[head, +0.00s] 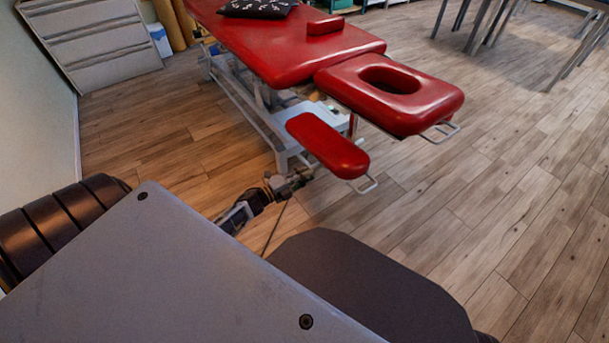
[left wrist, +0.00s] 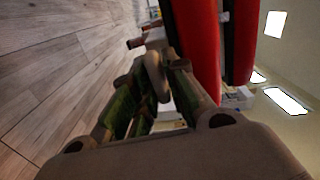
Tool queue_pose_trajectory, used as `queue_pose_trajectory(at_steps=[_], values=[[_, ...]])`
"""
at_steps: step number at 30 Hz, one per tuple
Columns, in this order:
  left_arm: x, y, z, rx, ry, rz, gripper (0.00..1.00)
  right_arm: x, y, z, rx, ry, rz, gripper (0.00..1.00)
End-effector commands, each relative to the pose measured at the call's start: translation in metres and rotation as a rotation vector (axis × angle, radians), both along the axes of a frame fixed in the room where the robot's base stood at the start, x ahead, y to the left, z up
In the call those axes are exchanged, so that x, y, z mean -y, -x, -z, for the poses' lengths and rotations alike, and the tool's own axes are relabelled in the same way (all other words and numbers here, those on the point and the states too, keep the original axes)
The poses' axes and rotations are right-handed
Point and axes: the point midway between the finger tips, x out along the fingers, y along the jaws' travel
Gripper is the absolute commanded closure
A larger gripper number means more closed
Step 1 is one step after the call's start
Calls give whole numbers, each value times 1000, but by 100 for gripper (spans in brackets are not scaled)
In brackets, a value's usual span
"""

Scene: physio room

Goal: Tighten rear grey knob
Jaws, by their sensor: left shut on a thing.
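The red treatment table (head: 300,55) stands ahead, with a red face cradle (head: 395,92) and a lower red armrest pad (head: 325,145) at its near end. My left gripper (head: 291,181) is low beside this pad, near the table's pale frame. In the left wrist view, the fingers of my left gripper (left wrist: 155,98) are closed around a small grey-brown knob (left wrist: 154,72). The red pads (left wrist: 198,45) rise right beside it. In the head view the knob is hidden by the gripper. My right gripper is not in view.
A pale drawer cabinet (head: 95,45) stands at the back left against the wall. A black patterned cushion (head: 258,8) and a small red bolster (head: 326,26) lie on the table. Metal table legs (head: 485,25) stand far right.

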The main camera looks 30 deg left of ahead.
Motion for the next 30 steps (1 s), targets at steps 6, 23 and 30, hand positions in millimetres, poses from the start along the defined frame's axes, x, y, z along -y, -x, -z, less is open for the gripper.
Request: queue_pose_trajectory(at_steps=[6,23,30], values=[[0,1,1,7,-23,0,100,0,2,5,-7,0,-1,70],[0,1,1,8,-22,0,67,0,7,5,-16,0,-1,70],[0,1,0,8,-22,0,67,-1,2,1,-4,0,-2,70]])
